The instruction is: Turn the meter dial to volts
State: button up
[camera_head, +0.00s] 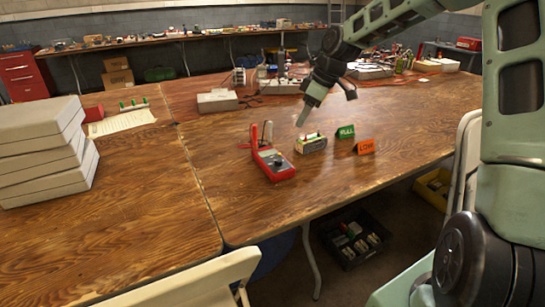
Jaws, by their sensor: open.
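A red multimeter (273,164) with a grey face lies on the wooden table, near its front edge. Its dark round dial (276,163) shows on the face, but the marking it points at is too small to read. Red and black probes (266,132) are at its far end. My gripper (301,124) hangs above the table, beyond and to the right of the meter, pointing down and apart from it. It is open; its fingers overlap in this view and nothing shows between them.
A small battery-like block (311,144) stands right of the meter. A green FULL sign (345,132) and an orange LOW sign (365,147) stand farther right. White boxes (45,150) are stacked at left. Bare table (190,215) lies left of the meter.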

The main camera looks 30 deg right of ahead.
aim_at(279, 160)
jog(key=b+x, duration=0.1)
jog(key=x, duration=1.5)
jog(key=shift+f, duration=0.35)
jog(key=shift+a, duration=0.1)
grip_shut()
